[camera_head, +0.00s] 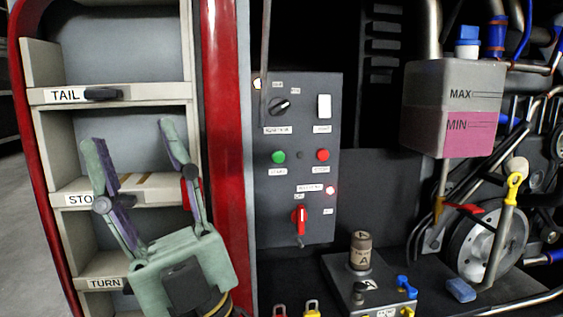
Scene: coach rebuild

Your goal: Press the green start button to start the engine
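The green start button (278,157) is on the left of a dark grey control panel (262,205), with a white label below it. A red stop button (323,155) sits level with it to the right. My gripper (137,137) is pale green, at the lower left in front of the shelf. Its two fingers point up and stand wide apart, with nothing seen between them. It is left of the panel and apart from the button. Nothing hides the button.
A red post (224,130) stands between my gripper and the panel. A pink-filled tank (452,125) is at the right.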

